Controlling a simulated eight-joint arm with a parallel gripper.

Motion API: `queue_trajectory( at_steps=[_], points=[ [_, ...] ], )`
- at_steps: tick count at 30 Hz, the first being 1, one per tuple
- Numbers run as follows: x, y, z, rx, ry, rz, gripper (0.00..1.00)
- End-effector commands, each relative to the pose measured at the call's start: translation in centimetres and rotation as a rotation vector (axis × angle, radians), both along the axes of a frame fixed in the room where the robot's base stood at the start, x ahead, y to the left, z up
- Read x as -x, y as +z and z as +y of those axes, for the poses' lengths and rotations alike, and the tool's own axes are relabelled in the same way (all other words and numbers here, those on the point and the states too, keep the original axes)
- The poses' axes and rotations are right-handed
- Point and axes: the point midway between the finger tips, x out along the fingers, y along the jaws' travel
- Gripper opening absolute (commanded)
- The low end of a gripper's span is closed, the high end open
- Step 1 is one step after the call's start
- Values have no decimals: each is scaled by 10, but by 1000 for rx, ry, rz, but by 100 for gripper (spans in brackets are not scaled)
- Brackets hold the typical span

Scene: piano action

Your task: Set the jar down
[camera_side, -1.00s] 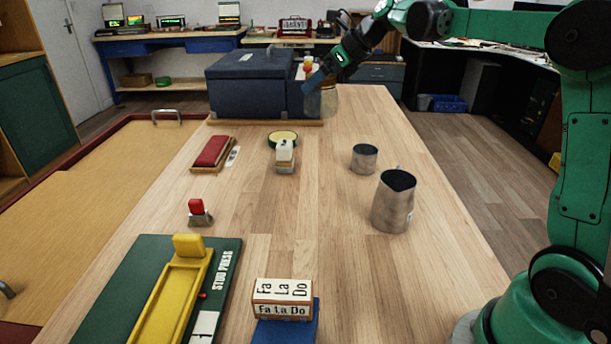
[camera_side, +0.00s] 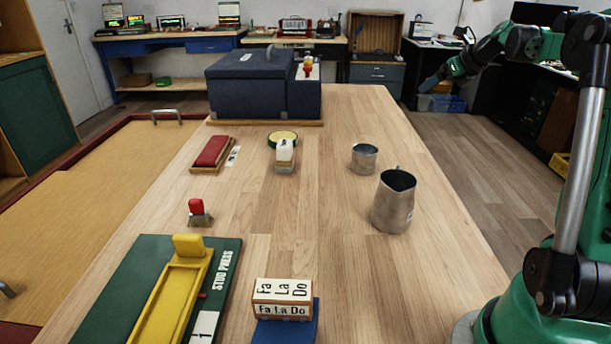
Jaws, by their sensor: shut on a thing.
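My gripper (camera_side: 430,84) is off the right side of the wooden table, raised in the air over the floor. It is shut on the jar (camera_side: 441,88), a clear glass-like vessel that shows only faintly against the crates behind it. The jar's outline and base are hard to make out at this distance. It is apart from the table (camera_side: 345,240), whose right half has bare wood.
Two metal jugs, a small one (camera_side: 364,158) and a large one (camera_side: 392,203), stand on the table's right. A dark blue case (camera_side: 250,85) is at the back. A stamp block (camera_side: 283,295) and green stud press (camera_side: 110,290) are in front. The back right of the table is clear.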

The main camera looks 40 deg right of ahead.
Motion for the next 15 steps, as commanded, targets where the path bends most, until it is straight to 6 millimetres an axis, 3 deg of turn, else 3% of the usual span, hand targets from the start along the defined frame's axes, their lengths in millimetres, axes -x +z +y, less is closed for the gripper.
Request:
queue_trajectory(
  at_steps=[9,15],
  points=[
    [-1,-88,0,0,1,0,15],
    [-1,-122,0,0,1,-1,15]
  ],
)
